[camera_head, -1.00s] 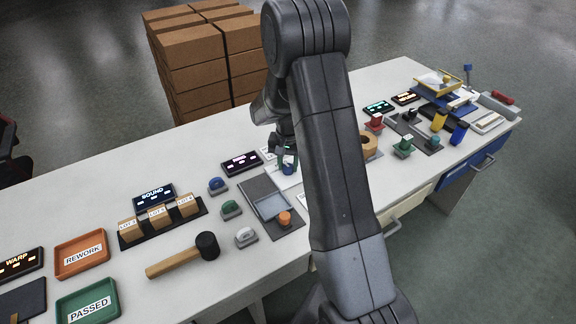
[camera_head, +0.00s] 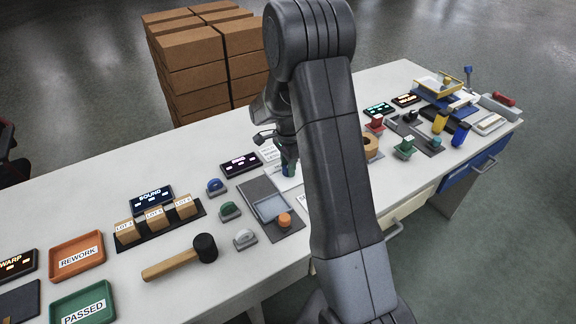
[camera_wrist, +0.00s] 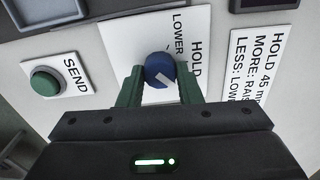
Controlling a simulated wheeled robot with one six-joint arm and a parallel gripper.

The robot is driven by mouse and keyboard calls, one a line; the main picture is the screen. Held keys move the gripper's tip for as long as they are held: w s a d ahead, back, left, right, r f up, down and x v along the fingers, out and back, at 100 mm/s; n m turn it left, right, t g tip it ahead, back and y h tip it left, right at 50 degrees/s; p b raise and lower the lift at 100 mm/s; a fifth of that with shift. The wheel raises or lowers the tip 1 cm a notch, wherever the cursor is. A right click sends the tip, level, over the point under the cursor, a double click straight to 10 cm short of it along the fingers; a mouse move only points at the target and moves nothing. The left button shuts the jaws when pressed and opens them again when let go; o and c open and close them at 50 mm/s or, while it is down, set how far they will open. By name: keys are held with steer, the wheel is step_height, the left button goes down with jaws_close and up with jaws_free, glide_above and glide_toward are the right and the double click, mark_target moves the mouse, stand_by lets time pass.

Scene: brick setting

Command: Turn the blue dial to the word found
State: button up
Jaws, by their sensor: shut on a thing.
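The blue dial (camera_wrist: 158,70) sits on a white plate (camera_wrist: 125,35) in the wrist view. A white pointer line on its face runs toward the lower right of that view. Printed words HOLD and LOWER show on the plate beside it; other words are hidden or out of frame. My gripper (camera_wrist: 158,75) has its green fingers on either side of the dial, shut on it. In the head view my gripper (camera_head: 289,168) is down at the plate, and my arm covers much of that area.
A green SEND button (camera_wrist: 46,82) lies left of the dial in the wrist view, and an instruction card (camera_wrist: 262,60) reading HOLD 45 lies right. In the head view a display (camera_head: 240,164), a blue button (camera_head: 214,185) and an orange knob (camera_head: 284,219) stand nearby.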

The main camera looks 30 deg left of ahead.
steer(key=shift+m, duration=1.1)
steer(key=o, duration=1)
steer(key=shift+c, duration=0.2)
steer(key=shift+r, duration=0.1)
step_height(320, 180, up, 14)
steer(key=shift+f, duration=0.3)
